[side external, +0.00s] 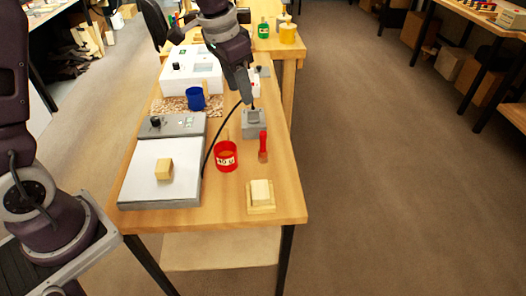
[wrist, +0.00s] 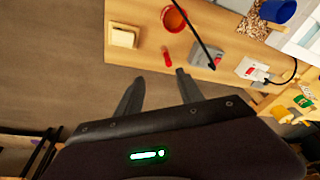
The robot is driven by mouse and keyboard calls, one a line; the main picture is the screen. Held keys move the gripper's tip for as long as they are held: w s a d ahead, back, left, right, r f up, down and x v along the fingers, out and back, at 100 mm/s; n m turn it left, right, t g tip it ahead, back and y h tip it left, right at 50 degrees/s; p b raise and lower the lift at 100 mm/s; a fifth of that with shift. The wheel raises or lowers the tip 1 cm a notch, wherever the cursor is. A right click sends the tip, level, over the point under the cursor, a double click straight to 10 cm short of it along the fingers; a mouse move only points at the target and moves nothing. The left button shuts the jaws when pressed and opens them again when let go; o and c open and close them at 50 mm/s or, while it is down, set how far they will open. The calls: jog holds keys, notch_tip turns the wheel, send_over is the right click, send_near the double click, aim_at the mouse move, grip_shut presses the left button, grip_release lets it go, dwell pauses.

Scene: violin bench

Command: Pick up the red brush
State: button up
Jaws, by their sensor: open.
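The red brush (side external: 263,146) is on the wooden table near its right edge, beside the red cup (side external: 227,156). In the wrist view the red brush (wrist: 167,57) lies just beyond my fingertips, with the red cup (wrist: 173,20) further off. My gripper (wrist: 160,77) is open, with nothing between its fingers. In the side view my gripper (side external: 251,103) is above the table, by the small grey box (side external: 254,130), farther back than the brush. The brush is apart from the fingers.
The grey box also shows in the wrist view (wrist: 207,56), with a black cable running nearby. A wooden block on a small tray (side external: 261,208) sits at the front right. A white-topped plate (side external: 140,180) bears another block. A blue cup (side external: 196,98) stands behind.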

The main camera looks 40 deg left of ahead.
jog(key=m+g, duration=0.1)
send_over(263, 132)
jog(key=s, duration=0.2)
notch_tip(263, 132, down, 12)
jog(key=shift+h, duration=0.3)
jog(key=f, duration=0.2)
jog(key=w+f, duration=0.1)
jog(key=f, duration=0.2)
jog(key=w+f, duration=0.1)
jog(key=f, duration=0.1)
jog(key=shift+f, duration=0.25)
jog(key=shift+s, duration=0.1)
grip_shut()
